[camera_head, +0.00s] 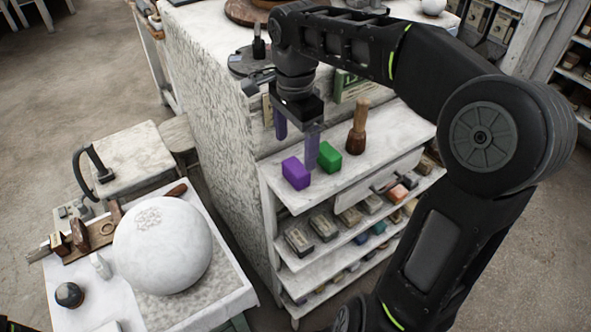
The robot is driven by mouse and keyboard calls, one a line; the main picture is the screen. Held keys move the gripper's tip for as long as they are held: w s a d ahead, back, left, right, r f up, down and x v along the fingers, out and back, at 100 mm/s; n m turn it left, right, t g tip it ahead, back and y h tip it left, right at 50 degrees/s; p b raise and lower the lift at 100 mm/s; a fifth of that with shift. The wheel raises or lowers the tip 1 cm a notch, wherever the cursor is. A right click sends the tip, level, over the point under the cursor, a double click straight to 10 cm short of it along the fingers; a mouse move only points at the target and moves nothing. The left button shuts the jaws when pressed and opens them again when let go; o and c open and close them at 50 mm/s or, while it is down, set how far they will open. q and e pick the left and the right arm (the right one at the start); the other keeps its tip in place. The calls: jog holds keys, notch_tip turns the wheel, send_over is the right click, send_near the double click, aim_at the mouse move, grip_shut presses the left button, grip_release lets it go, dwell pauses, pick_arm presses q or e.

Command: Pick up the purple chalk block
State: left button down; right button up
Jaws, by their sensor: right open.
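The purple chalk block (296,173) sits on the top shelf of the white shelf unit (345,178), near its left end. My right gripper (296,153) points down above and slightly behind the block, its two fingers spread apart with nothing seen between them. The right finger's tip appears close to the block's right side; I cannot tell whether it touches. The left finger's tip looks higher and behind the block. My left gripper is not in view.
A green block (329,157) stands close right of the purple one, with a wooden-handled mallet (357,127) beyond it. Lower shelves hold several coloured blocks (397,193). A large plaster sphere (162,246) rests on a white table at left. The top shelf's right part is clear.

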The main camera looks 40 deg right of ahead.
aim_at(296, 166)
jog(key=f, duration=0.2)
jog(key=shift+w+d+f, duration=0.15)
jog(key=shift+w+f, duration=0.05)
jog(key=shift+f, duration=0.25)
jog(key=shift+s+f+p, duration=0.2)
jog(key=shift+f+p, duration=0.3)
jog(key=shift+f, duration=2.1)
jog(key=c, duration=1.6)
jog(key=shift+r, duration=0.15)
notch_tip(296, 166, up, 10)
jog(key=shift+f+b, duration=0.1)
jog(key=shift+b, duration=0.2)
